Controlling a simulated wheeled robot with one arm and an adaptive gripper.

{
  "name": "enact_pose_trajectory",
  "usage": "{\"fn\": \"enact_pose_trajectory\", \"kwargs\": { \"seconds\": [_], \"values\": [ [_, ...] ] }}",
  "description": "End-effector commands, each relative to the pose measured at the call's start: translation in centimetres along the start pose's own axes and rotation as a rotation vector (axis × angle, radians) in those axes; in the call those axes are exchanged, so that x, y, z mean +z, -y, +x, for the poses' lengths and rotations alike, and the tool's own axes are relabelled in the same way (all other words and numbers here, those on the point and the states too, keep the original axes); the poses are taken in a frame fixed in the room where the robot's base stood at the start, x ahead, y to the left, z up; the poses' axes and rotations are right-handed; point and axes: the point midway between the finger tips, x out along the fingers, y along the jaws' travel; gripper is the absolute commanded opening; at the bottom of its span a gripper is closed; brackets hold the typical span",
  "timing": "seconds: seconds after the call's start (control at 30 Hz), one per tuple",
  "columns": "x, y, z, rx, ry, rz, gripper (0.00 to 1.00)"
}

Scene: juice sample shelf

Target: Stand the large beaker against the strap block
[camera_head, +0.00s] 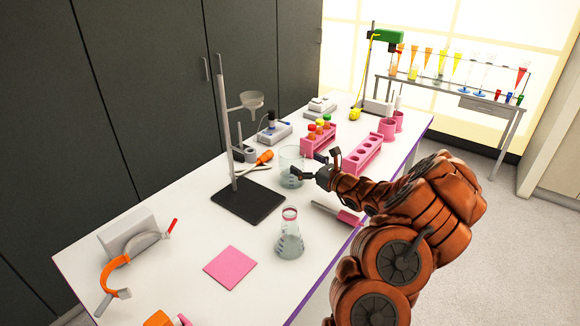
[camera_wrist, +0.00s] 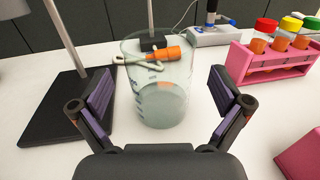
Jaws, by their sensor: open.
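The large clear glass beaker (camera_head: 292,152) stands upright on the white table, right of the retort stand; it also shows in the wrist view (camera_wrist: 165,108), with pale liquid low inside. My gripper (camera_head: 308,168) is open at the beaker's near side. In the wrist view its dark, purple-padded fingers (camera_wrist: 163,95) are spread left and right of the beaker, with gaps on both sides. A pale block (camera_head: 122,228), which seems to be the strap block, stands at the table's left end. A curved orange strap-like tool (camera_head: 112,274) lies beside it.
The retort stand's black base (camera_head: 248,203) lies left of the beaker. An Erlenmeyer flask (camera_head: 289,240) and a pink mat (camera_head: 231,267) are nearer. Pink tube racks (camera_head: 361,158) stand to the right. An orange-handled tool (camera_head: 264,157) lies behind the beaker.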

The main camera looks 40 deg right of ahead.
Motion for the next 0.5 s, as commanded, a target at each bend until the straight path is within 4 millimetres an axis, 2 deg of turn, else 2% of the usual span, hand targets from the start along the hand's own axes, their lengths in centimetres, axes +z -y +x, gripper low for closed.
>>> {"fn": "enact_pose_trajectory", "kwargs": {
  "seconds": [0.5],
  "values": [
    [-0.2, -0.1, 4.8, 0.000, -0.004, -0.002, 1.00]
  ]
}}
